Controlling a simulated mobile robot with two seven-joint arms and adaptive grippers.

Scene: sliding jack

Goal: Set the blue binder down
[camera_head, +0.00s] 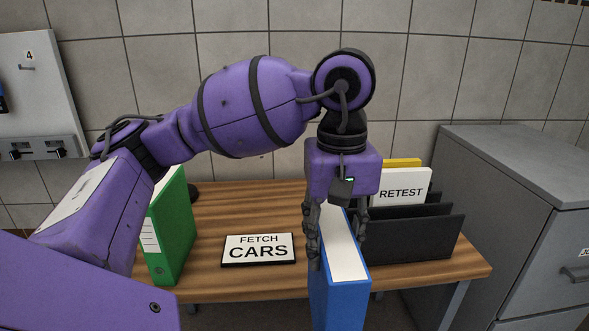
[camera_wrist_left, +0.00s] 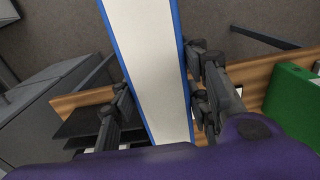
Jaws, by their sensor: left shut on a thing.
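The blue binder (camera_head: 341,295) is upright in the head view, its white top side facing up, in front of the black file holder. My left gripper (camera_head: 338,245) comes down on it from above, with one finger on each side, and is shut on it. In the left wrist view the binder (camera_wrist_left: 150,65) runs between the two fingers (camera_wrist_left: 160,110), white with blue edges. The binder's lower part is cut off by the bottom of the head view, so I cannot see what is under it. My right gripper is in neither view.
A green binder (camera_head: 171,228) stands on the wooden table (camera_head: 225,200) at the left. A "FETCH CARS" sign (camera_head: 259,250) lies between the binders. The black file holder (camera_head: 420,238) has a "RETEST" card (camera_head: 401,188). A grey cabinet (camera_head: 510,200) stands at the right.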

